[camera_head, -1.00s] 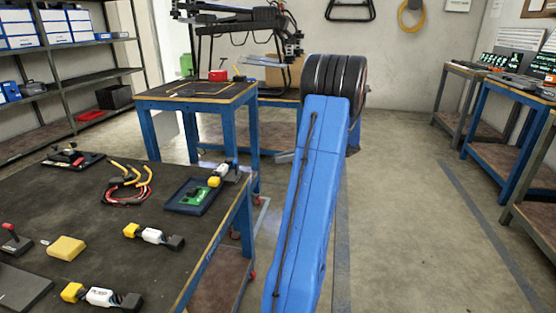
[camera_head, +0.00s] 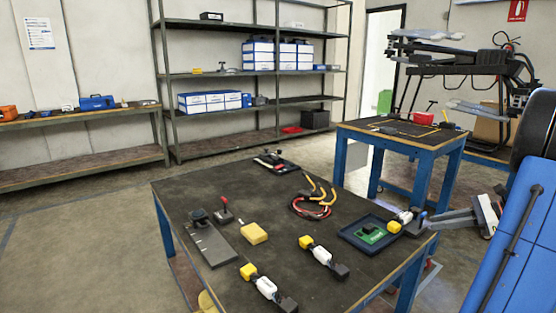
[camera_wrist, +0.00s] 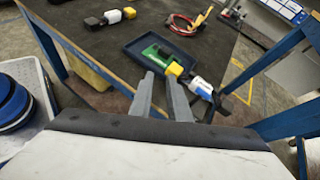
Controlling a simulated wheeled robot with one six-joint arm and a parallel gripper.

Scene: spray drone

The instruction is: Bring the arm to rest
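My gripper (camera_head: 440,222) is at the right edge of the dark-topped table (camera_head: 215,183), its fingers pointing left. In the wrist view my gripper (camera_wrist: 158,80) shows two grey fingers with an empty gap between them. A yellow, white and black connector piece with a blue part (camera_wrist: 200,86) lies just past the right fingertip, at the tray's edge. It also shows in the head view (camera_head: 404,219). A dark blue tray with a green circuit board (camera_head: 370,234) lies beside it. I cannot tell whether a finger touches the connector piece.
Two similar connector pieces (camera_head: 322,256) (camera_head: 265,286), a yellow block (camera_head: 253,233) and looped cables (camera_head: 315,205) lie on the table. A second blue-legged table (camera_head: 400,138) stands behind, at right. Shelving (camera_head: 260,75) lines the back wall. Floor at left (camera_head: 80,235) is clear.

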